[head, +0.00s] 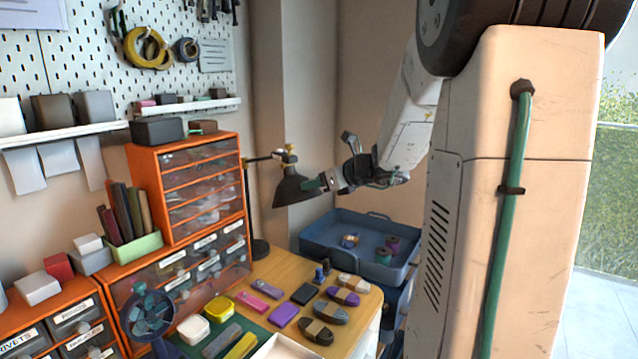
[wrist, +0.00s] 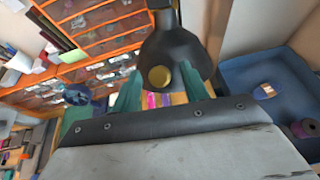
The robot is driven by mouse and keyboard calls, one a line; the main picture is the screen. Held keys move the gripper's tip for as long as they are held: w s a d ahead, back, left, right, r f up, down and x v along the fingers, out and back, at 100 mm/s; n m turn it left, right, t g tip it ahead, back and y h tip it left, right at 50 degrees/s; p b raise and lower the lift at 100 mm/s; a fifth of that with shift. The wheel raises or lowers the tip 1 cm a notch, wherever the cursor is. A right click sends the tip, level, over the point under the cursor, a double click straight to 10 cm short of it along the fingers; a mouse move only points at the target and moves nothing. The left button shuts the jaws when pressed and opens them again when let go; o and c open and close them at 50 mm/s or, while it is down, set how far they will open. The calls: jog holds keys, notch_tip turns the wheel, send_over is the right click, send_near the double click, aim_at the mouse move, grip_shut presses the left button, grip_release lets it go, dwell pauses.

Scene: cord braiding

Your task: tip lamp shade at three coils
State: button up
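The black lamp shade (head: 291,188) hangs from its arm at the back of the bench, its opening facing down. In the wrist view the shade (wrist: 176,45) fills the top middle, with a yellow round part at its front. My gripper (head: 318,184) is at the shade's right side; its teal fingers (wrist: 163,90) stand apart, with the shade's lower part between and behind them. I cannot tell whether they touch it.
The blue tray (head: 335,262) stands right of the wooden bench (head: 352,322). Orange drawer cabinets (head: 196,149) rise left of the lamp. Several wrapped cord bundles (head: 342,296) and small blocks lie on the bench.

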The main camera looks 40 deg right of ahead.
jog(key=v, duration=0.7)
jog(key=shift+s+r, duration=0.15)
jog(key=shift+s, duration=0.2)
jog(key=shift+d, duration=0.1)
dwell(1.6)
